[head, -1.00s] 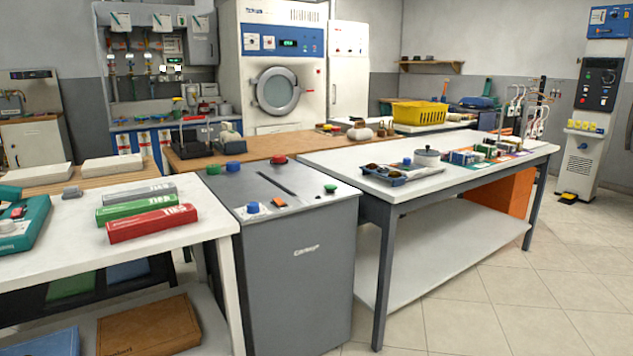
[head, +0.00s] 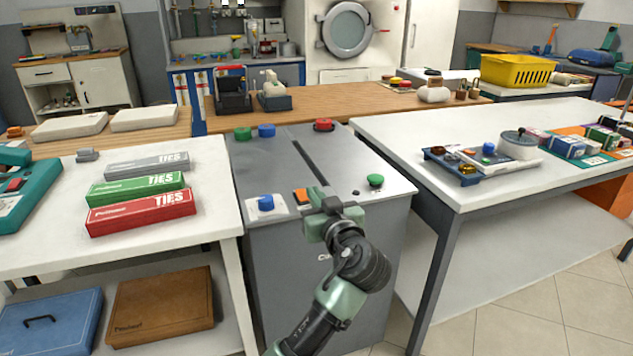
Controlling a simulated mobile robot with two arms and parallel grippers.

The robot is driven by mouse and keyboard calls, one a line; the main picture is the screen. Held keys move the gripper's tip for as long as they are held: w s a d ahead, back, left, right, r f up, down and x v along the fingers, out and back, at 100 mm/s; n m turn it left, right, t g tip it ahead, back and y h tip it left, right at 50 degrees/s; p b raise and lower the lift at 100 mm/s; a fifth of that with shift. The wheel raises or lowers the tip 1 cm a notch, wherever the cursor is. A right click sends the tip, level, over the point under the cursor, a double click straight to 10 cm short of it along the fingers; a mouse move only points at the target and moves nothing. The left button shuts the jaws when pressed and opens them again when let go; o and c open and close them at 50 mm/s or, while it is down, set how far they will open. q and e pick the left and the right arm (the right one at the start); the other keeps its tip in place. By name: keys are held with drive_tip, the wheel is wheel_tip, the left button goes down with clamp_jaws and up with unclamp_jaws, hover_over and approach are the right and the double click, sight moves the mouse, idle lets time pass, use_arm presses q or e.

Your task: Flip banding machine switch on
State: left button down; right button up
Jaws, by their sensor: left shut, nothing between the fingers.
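The banding machine (head: 275,160) is a grey cabinet with a dark slot in its top, standing between two white tables. An orange switch (head: 301,196) sits near the front edge of its top, beside a blue knob (head: 266,203) on a light plate. My left gripper (head: 331,205) is shut and empty, at the machine's front edge just right of the orange switch. I cannot tell whether it touches the machine. The switch is at least partly visible; its on or off position is too small to tell. My right gripper is not in view.
Green (head: 375,181), red (head: 324,125) and blue (head: 266,130) buttons also stand on the machine top. Boxes of ties (head: 140,212) lie on the left white table. A blue tray (head: 455,176) and a lidded pot (head: 517,146) are on the right table (head: 415,130).

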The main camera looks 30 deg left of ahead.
use_arm(q)
hover_over(300, 195)
drive_tip(key=shift+s+d+f, duration=0.2)
drive_tip(key=shift+s+d, duration=0.25)
drive_tip(key=f, duration=0.2)
drive_tip(key=shift+w+a+f+b, duration=0.15)
drive_tip(key=shift+w+f+b, duration=0.05)
drive_tip(key=shift+f+b, duration=0.15)
drive_tip(key=shift+a+f, duration=0.1)
drive_tip(key=shift+f, duration=0.6)
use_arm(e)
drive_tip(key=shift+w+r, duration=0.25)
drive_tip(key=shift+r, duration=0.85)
use_arm(q)
drive_tip(key=shift+w, duration=0.1)
drive_tip(key=shift+f+g+h+p, duration=0.3)
drive_tip(key=shift+h+p, duration=0.1)
drive_tip(key=shift+p, duration=0.3)
drive_tip(key=shift+a, duration=0.1)
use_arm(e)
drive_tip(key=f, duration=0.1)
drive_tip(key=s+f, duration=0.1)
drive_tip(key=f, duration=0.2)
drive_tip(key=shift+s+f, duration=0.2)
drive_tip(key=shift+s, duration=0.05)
use_arm(q)
drive_tip(key=shift+r, duration=0.1)
